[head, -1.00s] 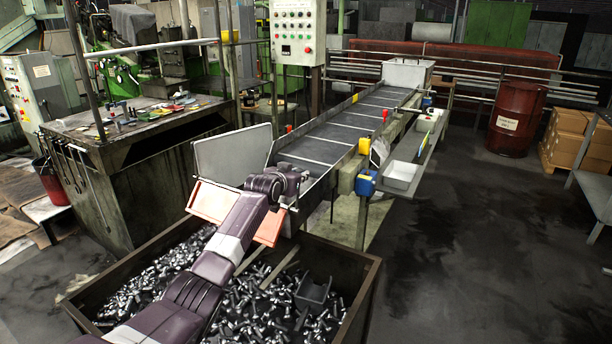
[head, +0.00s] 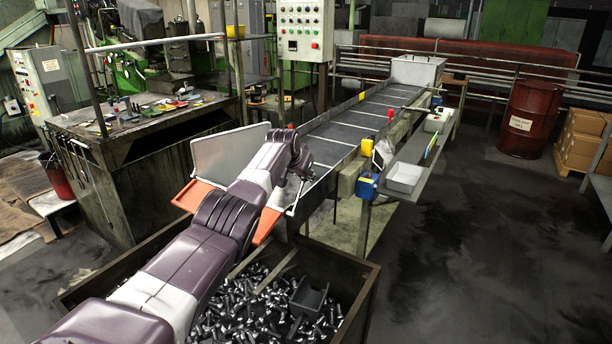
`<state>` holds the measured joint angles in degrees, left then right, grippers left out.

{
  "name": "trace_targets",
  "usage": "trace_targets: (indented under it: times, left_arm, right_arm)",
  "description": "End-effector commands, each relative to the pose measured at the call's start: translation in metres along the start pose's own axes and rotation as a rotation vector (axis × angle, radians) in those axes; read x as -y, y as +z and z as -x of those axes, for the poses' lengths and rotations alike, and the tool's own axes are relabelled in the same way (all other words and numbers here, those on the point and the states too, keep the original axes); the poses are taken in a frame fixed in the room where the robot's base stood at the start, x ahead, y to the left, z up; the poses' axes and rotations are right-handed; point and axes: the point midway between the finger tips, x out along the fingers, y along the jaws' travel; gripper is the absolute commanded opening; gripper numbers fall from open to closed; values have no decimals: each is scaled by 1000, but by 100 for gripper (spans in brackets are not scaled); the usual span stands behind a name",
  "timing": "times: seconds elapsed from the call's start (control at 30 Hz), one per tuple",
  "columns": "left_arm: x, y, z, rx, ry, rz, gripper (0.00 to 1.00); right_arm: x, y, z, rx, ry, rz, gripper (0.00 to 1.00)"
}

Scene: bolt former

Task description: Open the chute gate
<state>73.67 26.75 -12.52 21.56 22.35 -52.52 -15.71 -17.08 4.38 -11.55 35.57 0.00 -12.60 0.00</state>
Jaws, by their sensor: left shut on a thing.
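The chute (head: 195,196) at the near end of the conveyor has orange sides and hangs over the bolt bin. A light grey panel (head: 225,152) stands tilted up beside it; I cannot tell whether this panel is the gate. My left arm reaches across the bin and covers the middle of the chute. My left gripper (head: 303,177) is at the right side of the chute, shut on a thin pale bar, seemingly a gate lever (head: 294,203). The wrist partly hides the grip and the gate behind it. My right gripper is out of view.
The bin (head: 372,300) below holds many loose bolts and a dark scoop (head: 308,298). The conveyor (head: 350,135) runs back to a grey box. A side shelf with a white tray (head: 404,177) lies right.

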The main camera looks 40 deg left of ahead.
Motion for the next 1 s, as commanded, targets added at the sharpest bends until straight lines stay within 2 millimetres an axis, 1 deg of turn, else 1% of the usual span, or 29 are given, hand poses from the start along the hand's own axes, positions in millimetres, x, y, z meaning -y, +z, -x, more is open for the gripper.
trace_targets:
  times: [0.5,0.53,0.67,1.0]
  left_arm:
    - [0,0,0,6,-2,-5,0]
    - [0,0,0,6,-2,-5,21]
    - [0,0,0,7,-1,-5,35]
    - [0,0,0,8,0,-3,36]
  right_arm:
    - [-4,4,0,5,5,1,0]
    - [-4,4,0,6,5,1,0]
    - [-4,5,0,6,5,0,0]
    - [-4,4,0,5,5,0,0]
